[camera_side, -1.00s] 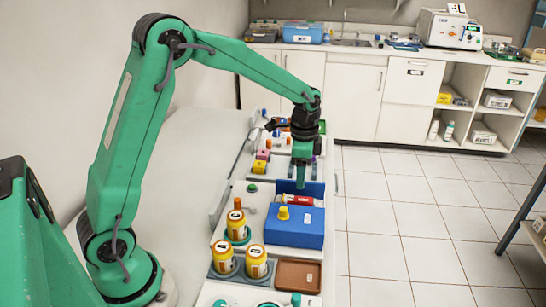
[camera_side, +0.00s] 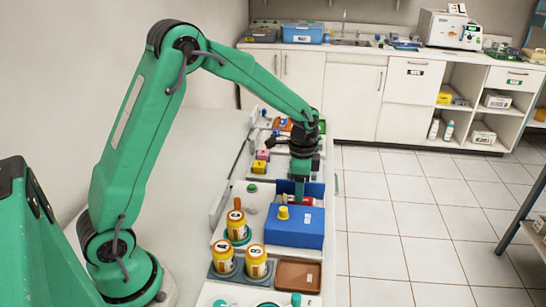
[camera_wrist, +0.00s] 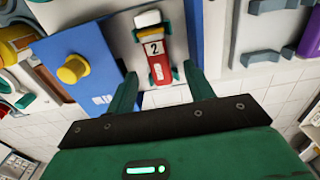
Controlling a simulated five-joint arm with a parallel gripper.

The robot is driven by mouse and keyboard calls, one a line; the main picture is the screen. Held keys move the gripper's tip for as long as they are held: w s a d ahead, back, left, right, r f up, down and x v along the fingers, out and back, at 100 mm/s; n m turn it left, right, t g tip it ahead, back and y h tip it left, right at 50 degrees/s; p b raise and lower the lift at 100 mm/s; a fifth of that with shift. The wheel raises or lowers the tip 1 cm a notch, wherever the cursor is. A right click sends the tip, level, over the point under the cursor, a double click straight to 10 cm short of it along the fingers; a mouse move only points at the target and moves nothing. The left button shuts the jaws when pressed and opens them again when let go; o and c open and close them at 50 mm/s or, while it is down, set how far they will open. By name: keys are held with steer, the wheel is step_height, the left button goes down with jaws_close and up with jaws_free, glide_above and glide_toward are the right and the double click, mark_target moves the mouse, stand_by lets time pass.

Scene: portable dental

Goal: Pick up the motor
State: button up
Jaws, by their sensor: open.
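A red piece with a white end and a white label marked "2", which I take to be the motor (camera_wrist: 158,48), lies on a pale panel in the wrist view. In the side view only a bit of its red body (camera_side: 308,201) shows behind the blue block. My gripper (camera_side: 299,198) points down over it. In the wrist view the two green fingers of my gripper (camera_wrist: 159,80) are spread apart, one to each side of the red piece's near end. The gap between them is empty of any gripped thing, and I cannot tell the remaining height.
A blue block (camera_side: 295,232) with a yellow knob (camera_side: 283,212) stands close beside the gripper. Several yellow jars (camera_side: 223,256) and a brown tray (camera_side: 298,276) are nearer the camera. Smaller coloured parts (camera_side: 262,155) lie farther back. The pale counter at left is clear.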

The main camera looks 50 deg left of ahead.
steer(key=shift+s+f, duration=0.1)
steer(key=shift+f, duration=1.6)
steer(key=c, duration=1.1)
steer(key=shift+r, duration=0.1)
steer(key=shift+r, duration=0.7)
steer(key=r, duration=0.1)
steer(key=d+r, duration=0.1)
steer(key=r, duration=0.1)
steer(key=shift+s+r, duration=0.1)
steer(key=shift+s, duration=0.1)
steer(key=s+d+r, duration=0.5)
steer(key=d+r, duration=0.1)
steer(key=d, duration=0.3)
steer(key=shift+s+d+r, duration=0.15)
